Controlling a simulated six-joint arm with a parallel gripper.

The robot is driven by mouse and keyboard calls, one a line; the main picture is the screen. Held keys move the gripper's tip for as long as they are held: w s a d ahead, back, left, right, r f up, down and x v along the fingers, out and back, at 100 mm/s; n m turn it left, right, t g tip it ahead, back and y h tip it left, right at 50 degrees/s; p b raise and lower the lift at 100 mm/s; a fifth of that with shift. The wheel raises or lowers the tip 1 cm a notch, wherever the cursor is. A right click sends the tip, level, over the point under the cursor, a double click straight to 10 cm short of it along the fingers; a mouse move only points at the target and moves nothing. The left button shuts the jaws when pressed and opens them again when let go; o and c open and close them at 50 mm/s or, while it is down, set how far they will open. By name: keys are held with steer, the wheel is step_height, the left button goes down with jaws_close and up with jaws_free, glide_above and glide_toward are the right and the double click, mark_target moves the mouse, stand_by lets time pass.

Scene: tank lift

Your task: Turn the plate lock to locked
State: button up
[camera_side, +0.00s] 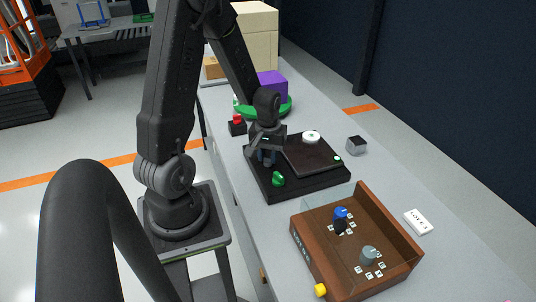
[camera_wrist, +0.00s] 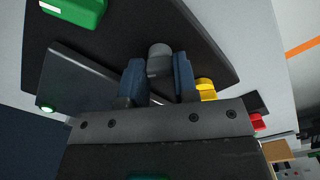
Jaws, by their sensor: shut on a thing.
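My gripper (camera_side: 267,158) points down over the left part of a black base (camera_side: 300,187). In the wrist view, the two blue-grey fingers of my gripper (camera_wrist: 158,85) stand on either side of a small grey knob (camera_wrist: 160,57) and are shut on it. The knob is hidden by my gripper in the side view; I cannot read any lock marking on it. A dark plate (camera_side: 308,153) lies on the base, with a white round piece (camera_side: 311,136) on top and a lit green light (camera_side: 337,158) at its corner. A green knob (camera_side: 278,179) sits on the base near my gripper.
A wooden box (camera_side: 372,200) with blue, black and grey knobs stands in front. A red button (camera_side: 237,121) is left of the base. Behind it is a purple block (camera_side: 271,84) on a green disc. A small grey block (camera_side: 356,146) and a white card (camera_side: 419,221) lie right.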

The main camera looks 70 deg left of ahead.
mark_target(268, 156)
steer(key=m, duration=0.7)
stand_by(0.7)
steer(key=o, duration=0.9)
step_height(268, 156, up, 14)
stand_by(0.4)
